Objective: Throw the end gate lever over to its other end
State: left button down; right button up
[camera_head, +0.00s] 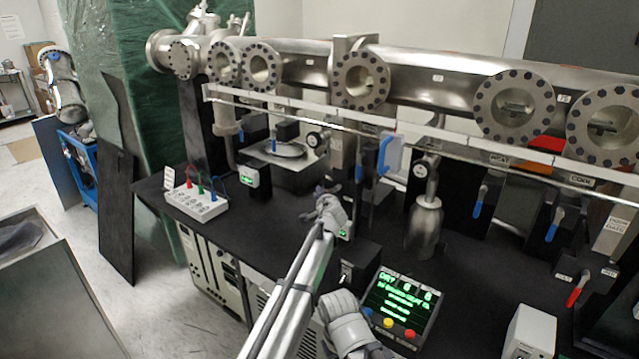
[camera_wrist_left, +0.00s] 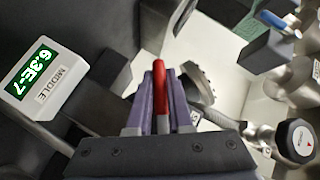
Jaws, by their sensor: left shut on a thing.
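My left gripper (camera_head: 325,203) is in the middle of the head view, reaching over the black bench in front of the steel pipework. In the left wrist view its purple jaws (camera_wrist_left: 160,100) are shut on a red lever handle (camera_wrist_left: 159,82), which stands between the two fingers. In the head view this handle is hidden, so I cannot tell which end of its travel it is at. A small readout labelled MIDDLE (camera_wrist_left: 45,75) shows 6.3E-7 at the left of the wrist view. My right gripper is not in view.
A horizontal rail (camera_head: 420,150) crosses in front of the flanged pipe. A blue handle (camera_head: 387,155) is right of the gripper. A display console (camera_head: 400,305) stands on the bench front. A red-handled lever (camera_head: 577,291) is at far right.

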pick_arm(q)
jog(key=s+d+f+n+g+h+p, duration=0.3)
jog(key=s+d+n+g+h+p, duration=0.1)
jog(key=d+n+g+h+p, duration=0.1)
jog(key=shift+f+n+g+h+p, duration=0.25)
jog(key=shift+g+h+p, duration=0.3)
jog(key=shift+g, duration=0.55)
jog(key=shift+s+d+h, duration=0.1)
jog(key=shift+d+h, duration=0.15)
jog(key=shift+d, duration=0.05)
jog(key=c, duration=0.8)
grip_release()
jog(key=shift+d+r, duration=0.1)
jog(key=shift+d, duration=0.05)
jog(key=shift+c, duration=0.2)
jog(key=shift+a+r, duration=0.1)
jog(key=shift+a, duration=0.15)
